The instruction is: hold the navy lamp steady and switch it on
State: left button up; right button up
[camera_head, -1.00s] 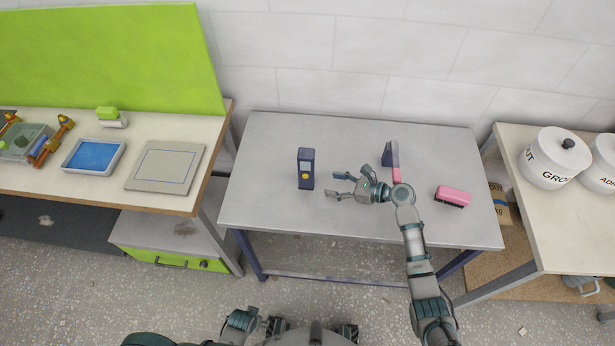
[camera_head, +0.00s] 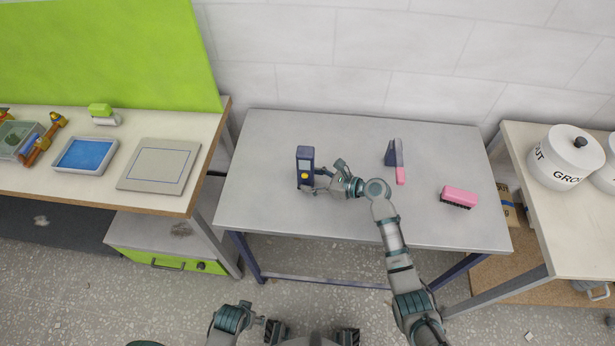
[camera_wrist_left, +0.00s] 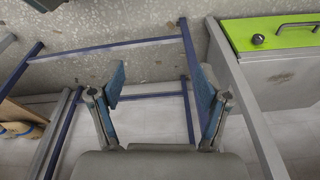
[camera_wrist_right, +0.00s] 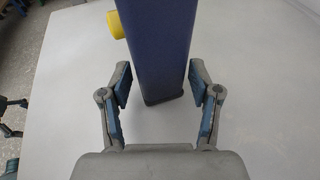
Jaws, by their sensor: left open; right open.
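The navy lamp (camera_head: 305,165) stands upright on the grey table, with a yellow button low on its front face. In the right wrist view the lamp (camera_wrist_right: 155,50) rises between the two fingers, its yellow button (camera_wrist_right: 116,24) sticking out to the left. My right gripper (camera_head: 318,181) is open at the lamp's right side; in its wrist view the fingers (camera_wrist_right: 160,95) flank the lamp with gaps on both sides. My left gripper (camera_wrist_left: 158,95) is open and empty, with the table's legs and floor behind it.
The grey table (camera_head: 270,225) also holds a navy wedge-shaped stand (camera_head: 393,153) with a pink part, and a pink brush (camera_head: 459,196). A side table at left carries a blue tray (camera_head: 86,155) and a flat grey panel (camera_head: 160,166). White canisters (camera_head: 565,158) stand at right.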

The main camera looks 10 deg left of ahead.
jog(key=shift+w+a+f, duration=0.1)
jog(key=shift+a, duration=0.75)
jog(key=shift+d, duration=0.2)
jog(key=c, duration=0.8)
pick_arm(q)
jog(key=shift+w+a+f, duration=0.1)
jog(key=shift+a+f, duration=0.05)
jog(key=shift+a, duration=0.25)
pick_arm(e)
jog(key=shift+d, duration=0.2)
pick_arm(q)
jog(key=shift+d, duration=0.15)
jog(key=shift+c, duration=1.4)
pick_arm(e)
jog(key=shift+d, duration=0.1)
pick_arm(q)
jog(key=shift+d, duration=0.15)
jog(key=c, duration=0.8)
grip_shut()
jog(key=shift+a, duration=0.2)
pick_arm(e)
jog(key=shift+a, duration=0.25)
pick_arm(q)
jog(key=shift+a, duration=0.1)
pick_arm(e)
jog(key=shift+a, duration=0.1)
jog(key=shift+d, duration=0.25)
